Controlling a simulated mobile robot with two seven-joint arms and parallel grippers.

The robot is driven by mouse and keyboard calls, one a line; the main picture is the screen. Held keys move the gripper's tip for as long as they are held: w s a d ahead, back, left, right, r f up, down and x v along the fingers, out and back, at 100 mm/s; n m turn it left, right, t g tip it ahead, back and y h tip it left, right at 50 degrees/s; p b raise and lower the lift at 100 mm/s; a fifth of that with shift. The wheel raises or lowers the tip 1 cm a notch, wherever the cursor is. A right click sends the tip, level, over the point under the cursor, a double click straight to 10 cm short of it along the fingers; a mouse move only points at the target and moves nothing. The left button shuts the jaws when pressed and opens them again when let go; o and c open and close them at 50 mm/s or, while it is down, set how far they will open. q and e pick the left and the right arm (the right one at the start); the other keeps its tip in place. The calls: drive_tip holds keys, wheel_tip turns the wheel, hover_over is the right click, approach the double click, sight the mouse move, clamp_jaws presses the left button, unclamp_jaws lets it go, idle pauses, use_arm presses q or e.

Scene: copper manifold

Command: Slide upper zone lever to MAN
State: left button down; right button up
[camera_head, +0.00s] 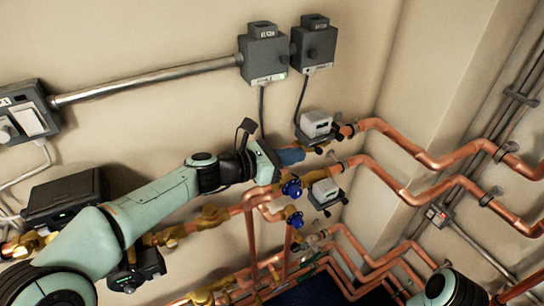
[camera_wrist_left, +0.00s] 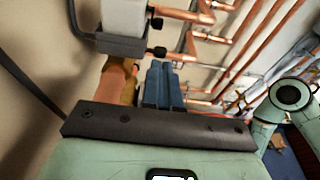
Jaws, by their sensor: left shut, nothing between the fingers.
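The upper zone valve head (camera_head: 317,124), a white box on a grey base, sits on the upper copper pipe in the head view. It also shows at the top left of the left wrist view (camera_wrist_left: 124,18). Two small black knobs (camera_wrist_left: 158,52) stick out at its right side there; which one is the lever I cannot tell. My left gripper (camera_head: 291,156) is shut and empty, its blue fingers just below and left of the valve head. In the left wrist view the fingers (camera_wrist_left: 160,84) point at the pipework below the head; contact is unclear. My right gripper is out of view.
A similar lower white valve head (camera_head: 325,190) and blue valve handles (camera_head: 292,188) are close below the left gripper. Two grey wall boxes (camera_head: 263,54) with hanging cables are above. Copper pipes (camera_head: 400,140) run to the right.

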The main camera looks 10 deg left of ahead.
sight(316, 151)
use_arm(q)
drive_tip(key=shift+x, duration=1.75)
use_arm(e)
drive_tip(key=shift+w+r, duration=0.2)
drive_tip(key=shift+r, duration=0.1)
